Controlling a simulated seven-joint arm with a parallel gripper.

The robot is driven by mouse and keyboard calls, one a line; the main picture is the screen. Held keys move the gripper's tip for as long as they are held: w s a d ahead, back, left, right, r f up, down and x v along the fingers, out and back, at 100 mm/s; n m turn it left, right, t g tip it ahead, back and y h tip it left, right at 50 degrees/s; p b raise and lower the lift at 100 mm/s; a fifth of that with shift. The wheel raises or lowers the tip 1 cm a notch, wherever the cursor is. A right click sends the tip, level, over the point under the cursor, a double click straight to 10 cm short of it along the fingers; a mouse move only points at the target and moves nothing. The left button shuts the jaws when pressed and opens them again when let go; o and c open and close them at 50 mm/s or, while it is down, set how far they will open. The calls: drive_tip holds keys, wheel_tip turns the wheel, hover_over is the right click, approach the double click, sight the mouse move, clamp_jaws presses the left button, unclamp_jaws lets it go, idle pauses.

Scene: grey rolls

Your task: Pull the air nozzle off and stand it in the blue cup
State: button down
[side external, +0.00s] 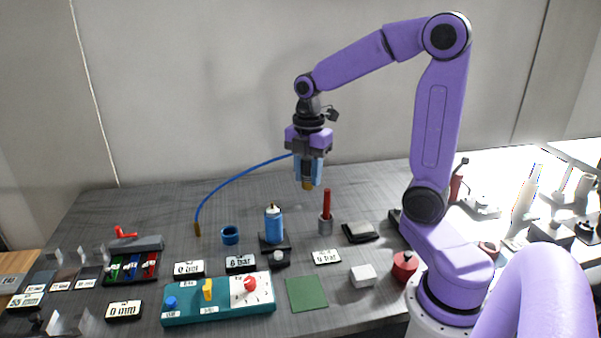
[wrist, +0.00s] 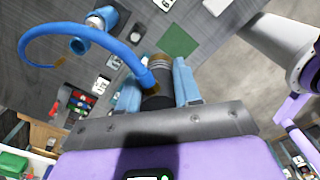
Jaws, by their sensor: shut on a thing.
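My gripper (side external: 308,176) is raised above the table and its blue fingers are shut on a dark cylinder with a brass end (wrist: 160,62), which looks like the air nozzle. The brass end points down below the fingers in the side view. A blue hose (side external: 238,175) runs from the held piece and arcs left, with its brass far end (side external: 197,229) hanging low near the table. The blue cup (side external: 230,236) is a short open ring on the table, left of and below my gripper. The fingers hide part of the held piece.
A blue can (side external: 273,223) stands on a dark block right of the cup. A red rod in a grey holder (side external: 326,222) stands further right. A teal panel with knobs (side external: 218,300) and several labelled plates lie in front. A green square (side external: 307,294) lies clear.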

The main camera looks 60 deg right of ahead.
drive_tip(key=shift+s, duration=0.15)
idle(0.3)
wheel_tip(320, 180, down, 8)
drive_tip(key=shift+f, duration=0.15)
idle(1.2)
drive_tip(key=w+a+f, duration=0.1)
drive_tip(key=w+f, duration=0.2)
drive_tip(key=w, duration=1)
drive_tip(key=w+a+f, duration=0.2)
drive_tip(key=w+f, duration=0.1)
drive_tip(key=w, duration=0.9)
drive_tip(key=shift+w+f, duration=0.35)
drive_tip(key=shift+w, duration=0.05)
drive_tip(key=shift+a, duration=0.1)
drive_tip(key=shift+f, duration=2.9)
